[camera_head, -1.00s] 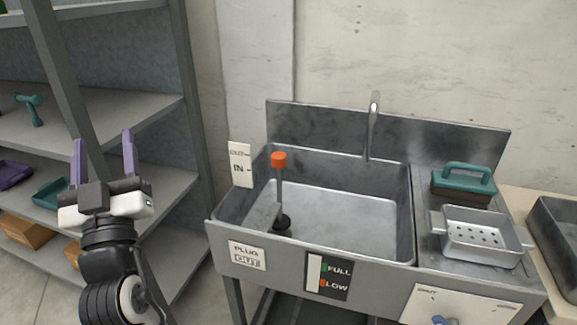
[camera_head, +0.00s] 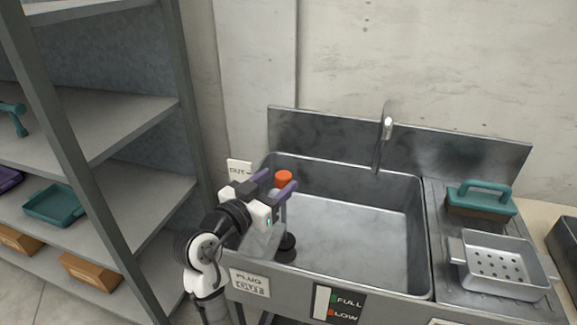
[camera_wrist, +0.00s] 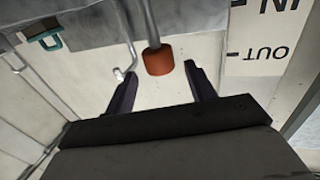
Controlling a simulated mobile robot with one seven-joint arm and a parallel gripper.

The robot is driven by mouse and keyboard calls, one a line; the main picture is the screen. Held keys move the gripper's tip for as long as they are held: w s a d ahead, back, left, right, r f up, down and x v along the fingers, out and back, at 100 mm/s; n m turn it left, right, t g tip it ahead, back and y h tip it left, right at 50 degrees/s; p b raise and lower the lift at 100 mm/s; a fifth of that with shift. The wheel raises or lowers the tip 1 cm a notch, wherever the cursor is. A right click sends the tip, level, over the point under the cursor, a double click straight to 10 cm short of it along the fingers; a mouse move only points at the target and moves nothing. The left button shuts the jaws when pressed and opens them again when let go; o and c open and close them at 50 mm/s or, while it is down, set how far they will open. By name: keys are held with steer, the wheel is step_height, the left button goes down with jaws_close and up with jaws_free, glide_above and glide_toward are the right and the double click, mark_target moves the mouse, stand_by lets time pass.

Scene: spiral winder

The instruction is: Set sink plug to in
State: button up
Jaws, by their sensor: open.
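The sink plug is a dark stopper (camera_head: 286,243) low at the left of the metal sink (camera_head: 350,225), on an upright rod with an orange knob (camera_head: 284,178). The knob is level with the OUT side of the white OUT/IN label (camera_head: 238,170); the IN mark is hidden behind my gripper. A front plate (camera_head: 250,282) reads PLUG OUT. My gripper (camera_head: 277,181) is open, its purple fingers around or close by the knob in the head view. In the wrist view the orange knob (camera_wrist: 159,61) shows between and beyond the fingertips, apparently untouched.
The faucet (camera_head: 386,130) rises at the sink's back. A metal strainer (camera_head: 500,265) and a teal-handled brush (camera_head: 483,197) sit on the right drainboard. A shelf unit (camera_head: 120,130) stands close on the left. The sink basin is empty.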

mark_target(288, 171)
steer(key=shift+p+x, duration=0.5)
steer(key=shift+x, duration=2.25)
jaws_close()
